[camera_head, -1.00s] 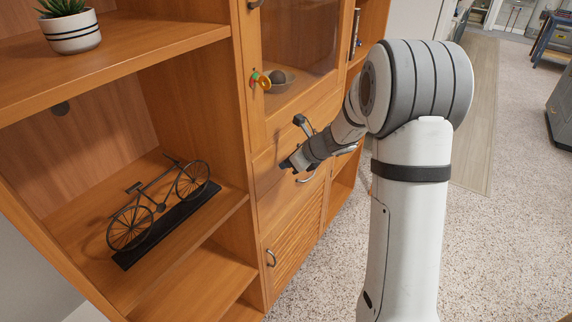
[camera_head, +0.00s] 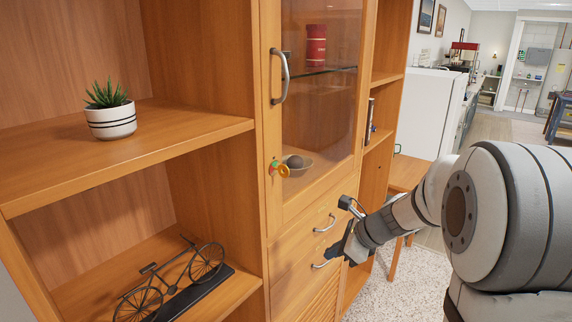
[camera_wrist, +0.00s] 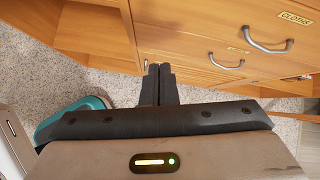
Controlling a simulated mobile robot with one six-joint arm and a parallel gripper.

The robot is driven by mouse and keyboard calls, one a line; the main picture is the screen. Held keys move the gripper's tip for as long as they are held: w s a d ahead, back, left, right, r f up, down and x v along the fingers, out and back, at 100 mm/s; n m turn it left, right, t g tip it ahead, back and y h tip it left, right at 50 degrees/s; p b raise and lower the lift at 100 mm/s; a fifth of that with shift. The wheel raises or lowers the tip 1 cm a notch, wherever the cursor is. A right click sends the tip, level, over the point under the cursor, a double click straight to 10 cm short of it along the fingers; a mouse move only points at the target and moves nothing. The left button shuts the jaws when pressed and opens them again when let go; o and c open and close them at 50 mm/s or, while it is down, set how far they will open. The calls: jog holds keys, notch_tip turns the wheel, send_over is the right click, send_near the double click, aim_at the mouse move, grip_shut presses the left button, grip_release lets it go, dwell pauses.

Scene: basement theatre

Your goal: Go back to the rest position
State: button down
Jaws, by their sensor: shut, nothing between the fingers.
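My gripper (camera_head: 338,252) is in front of the wooden cabinet's drawers, below the glass door, in the head view. In the wrist view my gripper (camera_wrist: 158,70) has its two dark fingers together, with nothing between them. The cabinet's drawer front (camera_wrist: 205,42) is ahead of it, with two metal handles to the right of the fingers. I cannot tell how far the fingertips are from the wood.
The glass door (camera_head: 318,110) has a metal handle and appears closed. A potted plant (camera_head: 110,120) and a bicycle model (camera_head: 175,285) stand on the open shelves. A teal object (camera_wrist: 75,115) is on the speckled floor. Floor shows to the right.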

jog(key=s+r+n+g+h, duration=0.2)
jog(key=s+n+h, duration=0.4)
jog(key=s+n, duration=1.6)
jog(key=shift+s+d+n+h, duration=0.3)
jog(key=shift+s+d+n, duration=0.1)
jog(key=shift+s, duration=0.1)
